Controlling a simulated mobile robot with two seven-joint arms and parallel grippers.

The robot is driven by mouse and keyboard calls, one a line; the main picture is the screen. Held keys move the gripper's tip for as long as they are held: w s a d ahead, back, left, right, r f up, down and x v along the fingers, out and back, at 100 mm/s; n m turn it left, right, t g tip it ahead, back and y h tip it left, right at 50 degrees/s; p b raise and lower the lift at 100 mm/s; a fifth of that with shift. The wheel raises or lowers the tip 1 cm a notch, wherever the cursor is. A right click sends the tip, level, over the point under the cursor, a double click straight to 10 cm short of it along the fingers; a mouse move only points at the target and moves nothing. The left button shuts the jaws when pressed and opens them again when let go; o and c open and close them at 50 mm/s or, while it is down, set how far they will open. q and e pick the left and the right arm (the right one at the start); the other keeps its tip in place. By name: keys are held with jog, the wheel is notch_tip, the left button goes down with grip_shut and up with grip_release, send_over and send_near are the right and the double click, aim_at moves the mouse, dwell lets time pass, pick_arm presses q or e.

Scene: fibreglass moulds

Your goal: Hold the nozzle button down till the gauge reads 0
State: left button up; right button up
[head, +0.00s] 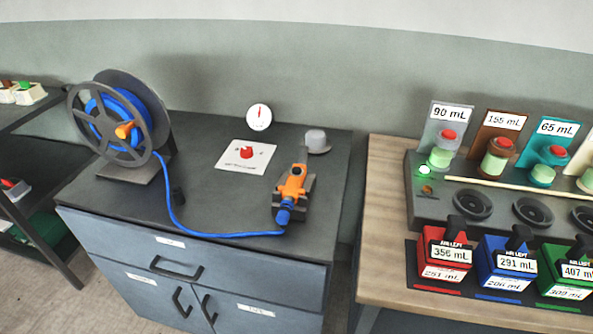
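An orange nozzle (292,183) lies in a dark grey cradle (307,184) on the right part of the dark cabinet top. A blue hose (200,233) runs from its blue coupling to the hose reel (121,118) at the left. The nozzle's button is too small to make out clearly; a small dark spot shows near its upper end. A round white gauge (259,117) stands at the back against the wall; its reading is too small to tell. Neither of my grippers is in view.
A white plate with a red knob (246,154) and a grey cylinder (316,139) sit on the cabinet top (215,197). At right, a wooden table (387,190) holds labelled dispensers and coloured containers (445,258). A shelf (42,118) stands at left. The cabinet top's front middle is mostly clear.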

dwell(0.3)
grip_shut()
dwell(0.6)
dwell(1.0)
